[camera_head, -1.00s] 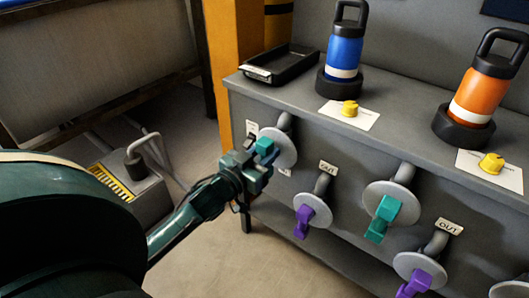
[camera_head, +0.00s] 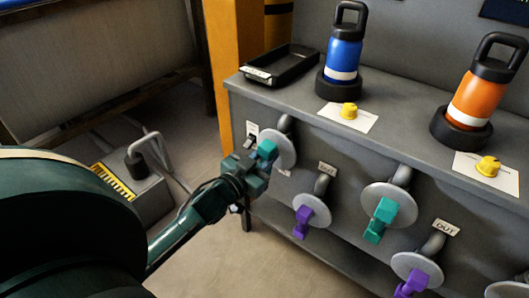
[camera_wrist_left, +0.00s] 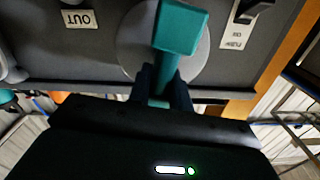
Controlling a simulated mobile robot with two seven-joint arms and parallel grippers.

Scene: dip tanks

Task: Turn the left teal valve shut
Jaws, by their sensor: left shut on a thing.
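The left teal valve (camera_head: 267,151) sits on a round grey disc at the left end of the grey bench front. My left gripper (camera_head: 254,170) is at this valve, with its fingers closed on the handle. In the left wrist view the teal handle (camera_wrist_left: 180,28) stands in front of the disc, and the fingers of my left gripper (camera_wrist_left: 163,88) are on either side of its narrow part. The gripper hides part of the handle in the head view. A second teal valve (camera_head: 381,215) is further right. My right gripper is not in view.
Purple valves (camera_head: 303,222) sit lower on the bench front beside OUT labels (camera_head: 327,169). A black tray (camera_head: 282,66), a blue bottle (camera_head: 343,52) and an orange bottle (camera_head: 478,90) stand on top. A yellow-striped grey box (camera_head: 130,185) is on the floor at left.

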